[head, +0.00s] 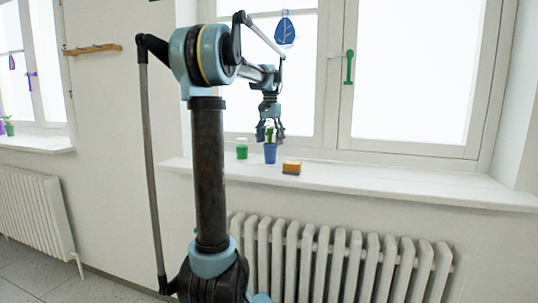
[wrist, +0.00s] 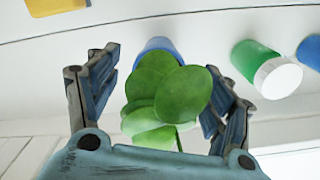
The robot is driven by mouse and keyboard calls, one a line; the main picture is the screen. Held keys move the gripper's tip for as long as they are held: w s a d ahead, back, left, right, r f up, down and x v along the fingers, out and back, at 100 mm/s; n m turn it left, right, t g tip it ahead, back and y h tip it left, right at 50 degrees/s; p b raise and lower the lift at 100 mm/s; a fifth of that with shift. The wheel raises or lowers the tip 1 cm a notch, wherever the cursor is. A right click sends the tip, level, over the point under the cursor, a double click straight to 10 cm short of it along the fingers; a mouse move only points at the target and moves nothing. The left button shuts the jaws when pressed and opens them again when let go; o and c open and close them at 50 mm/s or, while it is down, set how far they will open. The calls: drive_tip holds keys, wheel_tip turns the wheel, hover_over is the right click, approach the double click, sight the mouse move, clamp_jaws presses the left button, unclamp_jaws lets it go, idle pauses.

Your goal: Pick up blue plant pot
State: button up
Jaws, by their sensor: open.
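The blue plant pot (head: 270,153) stands upright on the white windowsill, with a green plant (head: 269,132) growing from it. In the wrist view the plant's round leaves (wrist: 182,95) hide most of the pot, and only a blue part of its rim (wrist: 157,45) shows beyond them. My gripper (head: 270,136) is above the pot, pointing down, with its fingers around the leaves. In the wrist view the open fingers stand apart on the left and right of the plant. Nothing is held.
A green jar with a white lid (head: 242,148) stands just left of the pot. A yellow-orange block with a dark base (head: 291,168) lies to its right. The window is behind, and a radiator (head: 340,258) is below the sill (head: 400,184). The sill's right part is clear.

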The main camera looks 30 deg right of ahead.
sight(270, 146)
drive_tip(key=shift+w+d+f, duration=0.1)
drive_tip(key=shift+w+f, duration=0.05)
drive_tip(key=shift+f, duration=1.8)
drive_tip(key=c, duration=1.4)
drive_tip(key=shift+r, duration=0.15)
drive_tip(key=shift+c, duration=0.2)
